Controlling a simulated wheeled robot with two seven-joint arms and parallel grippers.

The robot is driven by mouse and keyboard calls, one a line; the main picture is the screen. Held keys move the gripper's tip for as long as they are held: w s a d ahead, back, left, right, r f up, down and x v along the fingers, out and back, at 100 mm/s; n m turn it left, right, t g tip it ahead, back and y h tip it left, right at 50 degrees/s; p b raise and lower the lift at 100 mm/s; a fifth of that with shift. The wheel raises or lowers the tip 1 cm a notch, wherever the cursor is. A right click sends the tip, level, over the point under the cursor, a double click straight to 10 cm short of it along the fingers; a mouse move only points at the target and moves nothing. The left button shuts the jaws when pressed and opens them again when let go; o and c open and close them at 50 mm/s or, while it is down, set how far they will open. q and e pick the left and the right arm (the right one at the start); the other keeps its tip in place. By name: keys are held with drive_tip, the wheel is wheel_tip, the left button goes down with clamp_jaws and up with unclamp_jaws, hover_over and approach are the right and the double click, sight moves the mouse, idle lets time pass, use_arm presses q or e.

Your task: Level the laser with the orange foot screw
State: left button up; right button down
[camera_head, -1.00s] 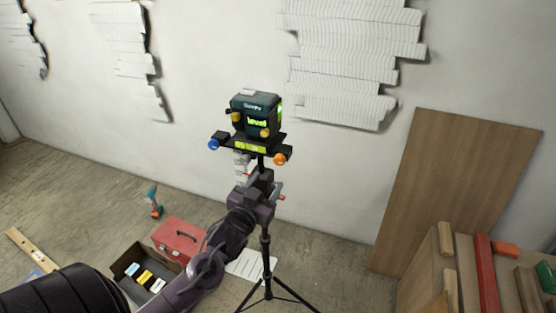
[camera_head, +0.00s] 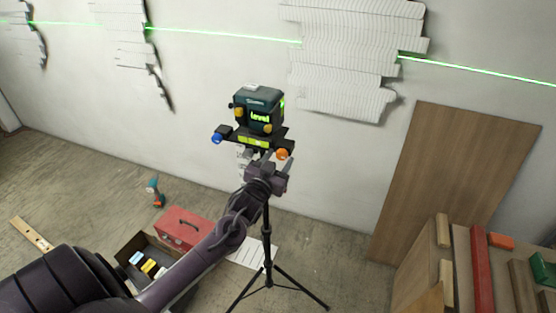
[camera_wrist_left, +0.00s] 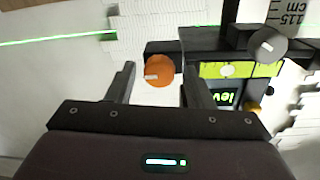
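The dark teal laser (camera_head: 258,108) stands on a black tripod (camera_head: 267,243); its green display reads "level". Below it is a black base with a yellow-green level strip (camera_head: 254,141). The orange foot screw (camera_head: 282,153) is at the base's right corner, and a blue one (camera_head: 217,138) is at its left. My left gripper (camera_head: 268,165) is just below the orange screw. In the left wrist view its open fingers stand either side of the orange screw (camera_wrist_left: 158,71), with gaps visible beside it. My right gripper is out of view.
On the floor are a red toolbox (camera_head: 187,225), an open dark box (camera_head: 132,254) and a drill (camera_head: 154,190). A wooden board (camera_head: 450,185) leans on the wall at right.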

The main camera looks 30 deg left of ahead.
use_arm(q)
drive_tip(key=c, duration=0.7)
drive_tip(key=shift+c, duration=0.5)
drive_tip(key=m, duration=0.3)
drive_tip(key=shift+m, duration=0.4)
drive_tip(key=m, duration=0.4)
drive_tip(key=shift+r, duration=0.1)
drive_tip(key=m, duration=0.6)
drive_tip(key=shift+g+y, duration=0.3)
drive_tip(key=shift+m+p, duration=0.3)
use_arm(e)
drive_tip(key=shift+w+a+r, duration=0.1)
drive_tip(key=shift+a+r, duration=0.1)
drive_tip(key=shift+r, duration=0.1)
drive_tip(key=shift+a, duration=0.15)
use_arm(q)
drive_tip(key=o, duration=1)
